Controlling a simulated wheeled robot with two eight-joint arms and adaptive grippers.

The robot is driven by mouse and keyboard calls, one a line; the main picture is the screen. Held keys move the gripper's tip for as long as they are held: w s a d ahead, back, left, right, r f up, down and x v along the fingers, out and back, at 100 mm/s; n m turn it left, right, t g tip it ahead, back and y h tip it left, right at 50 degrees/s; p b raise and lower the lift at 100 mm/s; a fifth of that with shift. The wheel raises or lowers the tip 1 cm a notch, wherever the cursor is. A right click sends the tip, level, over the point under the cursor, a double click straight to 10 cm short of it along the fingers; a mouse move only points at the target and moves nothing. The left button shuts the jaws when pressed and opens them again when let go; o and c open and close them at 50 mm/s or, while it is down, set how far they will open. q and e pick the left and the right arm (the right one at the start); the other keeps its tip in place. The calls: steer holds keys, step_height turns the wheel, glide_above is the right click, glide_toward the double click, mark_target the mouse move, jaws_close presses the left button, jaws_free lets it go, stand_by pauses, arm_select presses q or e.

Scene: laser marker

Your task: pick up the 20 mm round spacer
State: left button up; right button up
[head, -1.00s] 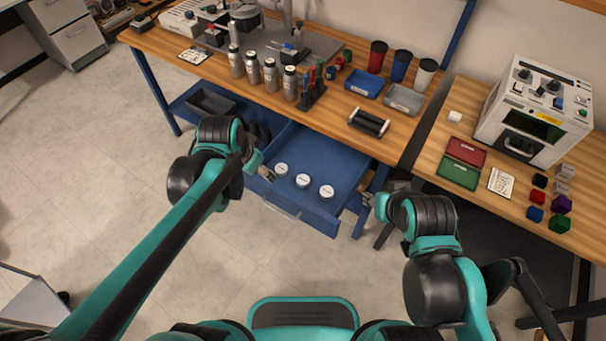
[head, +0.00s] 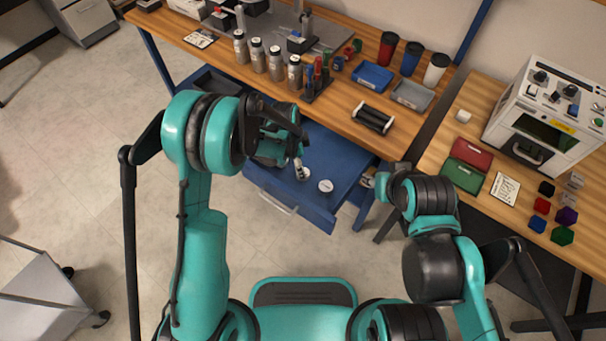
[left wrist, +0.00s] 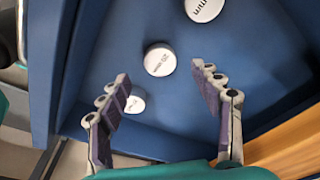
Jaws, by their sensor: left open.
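Three white round spacers lie in the open blue drawer. In the left wrist view the middle one, whose label appears to read 20 mm (left wrist: 160,61), lies between and just beyond the spread fingertips of my left gripper (left wrist: 161,76). Another spacer (left wrist: 203,9) is at the top edge, its label cut off. A third spacer (left wrist: 134,102) is beside the left finger, partly covered. In the head view one spacer (head: 326,186) is clear, the middle one is partly behind my left gripper (head: 298,168), and the third is hidden. My right gripper (head: 369,181) is small, right of the drawer.
The blue drawer (head: 345,161) has raised walls and sits under the wooden bench. Bottles (head: 276,64), a black roller stand (head: 373,118) and trays (head: 372,77) stand above it. A second table (head: 442,152) with a white machine (head: 550,120) is at right.

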arm_select(q)
steer(key=f, duration=0.1)
steer(key=f+b, duration=0.1)
steer(key=f, duration=0.1)
steer(key=d+f+b, duration=0.1)
steer(key=f, duration=0.1)
steer(key=shift+w, duration=0.1)
steer(key=shift+a+r, duration=0.1)
steer(key=c, duration=1.3)
